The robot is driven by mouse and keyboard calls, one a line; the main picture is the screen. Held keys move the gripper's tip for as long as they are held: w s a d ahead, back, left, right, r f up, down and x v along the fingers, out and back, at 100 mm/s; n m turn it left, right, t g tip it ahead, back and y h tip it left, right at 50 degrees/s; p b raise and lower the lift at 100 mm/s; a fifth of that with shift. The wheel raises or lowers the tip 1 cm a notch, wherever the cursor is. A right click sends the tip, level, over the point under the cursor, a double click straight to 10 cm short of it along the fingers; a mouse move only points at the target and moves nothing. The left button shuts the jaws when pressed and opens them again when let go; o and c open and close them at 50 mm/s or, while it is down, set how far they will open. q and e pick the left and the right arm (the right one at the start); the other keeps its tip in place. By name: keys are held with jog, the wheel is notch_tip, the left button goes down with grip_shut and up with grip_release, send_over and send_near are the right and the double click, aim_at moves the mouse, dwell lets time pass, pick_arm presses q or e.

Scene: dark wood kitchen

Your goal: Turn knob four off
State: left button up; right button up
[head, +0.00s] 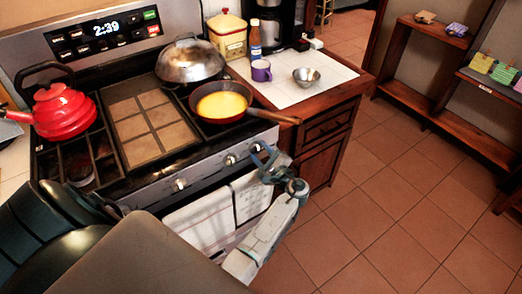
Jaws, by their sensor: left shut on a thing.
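The stove's front panel (205,172) carries a row of round metal knobs. One knob (180,184) is left of the middle, and another knob (230,159) is further right. My left gripper (265,157) is at the right end of the panel, shut on the rightmost knob (257,147), which its fingers partly hide. I cannot read any number or pointer mark on the knobs. My right gripper is out of view.
A pan with yellow food (221,105) sits on the right front burner, its wooden handle (275,116) reaching over the counter. A lidded pot (190,62) stands behind it, and a red kettle (64,110) is at left. Towels (205,218) hang below the panel. The floor (400,200) at right is clear.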

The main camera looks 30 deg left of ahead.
pick_arm(q)
jog(key=shift+m, duration=0.3)
jog(key=o, duration=0.9)
jog(key=shift+o, duration=0.4)
